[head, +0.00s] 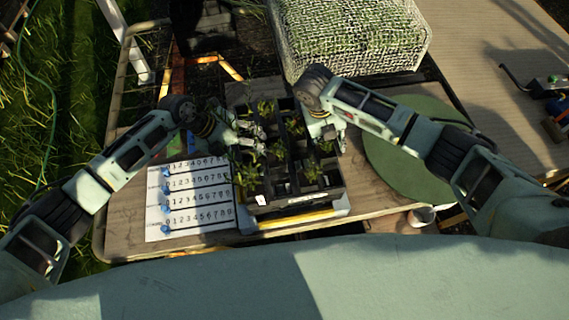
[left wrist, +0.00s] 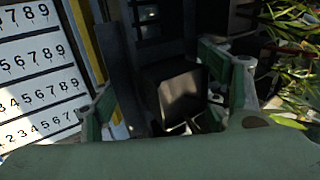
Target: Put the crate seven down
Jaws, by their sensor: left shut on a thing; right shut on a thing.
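The black crate (head: 310,199) is in the middle of the head view, with green seedlings in several of its compartments and a small white label on its front. I cannot tell whether it rests on something or hangs just above. My left gripper (head: 250,140) is shut at its left side, and my right gripper (head: 335,137) is shut at its right side. In the left wrist view, the left gripper's fingers (left wrist: 170,98) stand either side of a dark crate part (left wrist: 175,92). The right gripper's contact is too small to see clearly.
A white number board (head: 190,200) with blue pegs lies left of the crate on the wooden table (head: 125,225). A yellow strip (head: 295,220) runs along the crate's front. A round green mat (head: 395,175) lies right, a mesh-covered box (head: 350,40) behind, and a cup (head: 421,216) front right.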

